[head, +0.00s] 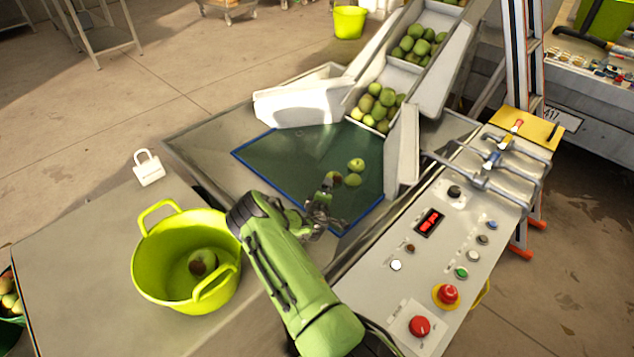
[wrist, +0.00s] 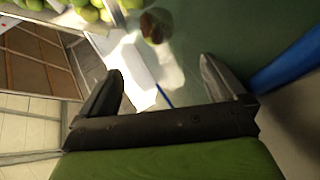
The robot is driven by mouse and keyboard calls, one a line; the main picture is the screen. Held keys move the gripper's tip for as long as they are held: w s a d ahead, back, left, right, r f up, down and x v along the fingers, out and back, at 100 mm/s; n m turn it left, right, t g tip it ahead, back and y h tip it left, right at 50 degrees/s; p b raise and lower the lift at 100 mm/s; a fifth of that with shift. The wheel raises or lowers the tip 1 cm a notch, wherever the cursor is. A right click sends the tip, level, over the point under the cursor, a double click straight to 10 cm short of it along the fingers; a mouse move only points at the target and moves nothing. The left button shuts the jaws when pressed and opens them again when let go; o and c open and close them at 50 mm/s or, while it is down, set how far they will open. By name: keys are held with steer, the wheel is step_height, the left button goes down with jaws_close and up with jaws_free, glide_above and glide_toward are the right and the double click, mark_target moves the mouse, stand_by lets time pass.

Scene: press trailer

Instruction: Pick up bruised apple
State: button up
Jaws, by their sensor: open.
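A bruised apple (head: 333,177), green with a brown-red patch, lies on the dark green mat (head: 270,160) beside two plain green apples (head: 356,164). In the wrist view the bruised apple (wrist: 155,26) shows beyond the fingertips, roughly between them and slightly left of their middle. My gripper (head: 322,197) is just in front of it, and its two fingers (wrist: 162,66) are open with nothing between them. Another apple with a brown patch (head: 203,262) lies inside the yellow-green bucket (head: 160,285).
A white chute (head: 440,70) holding many green apples ends behind the mat, with white guides (head: 300,105) at its sides. A control panel (head: 430,265) with buttons and levers stands to the right. A white padlock-shaped object (head: 148,170) sits behind the bucket.

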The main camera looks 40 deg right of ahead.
steer(key=b+x, duration=0.3)
steer(key=x, duration=0.6)
steer(key=shift+s+f, duration=0.2)
steer(key=b+x, duration=0.3)
steer(key=x, duration=0.2)
steer(key=shift+s+d+f+b, duration=0.1)
steer(key=shift+d+f+b, duration=0.05)
steer(key=shift+d+b, duration=0.15)
steer(key=shift+w+d, duration=0.25)
steer(key=shift+w, duration=0.05)
steer(key=c, duration=1.1)
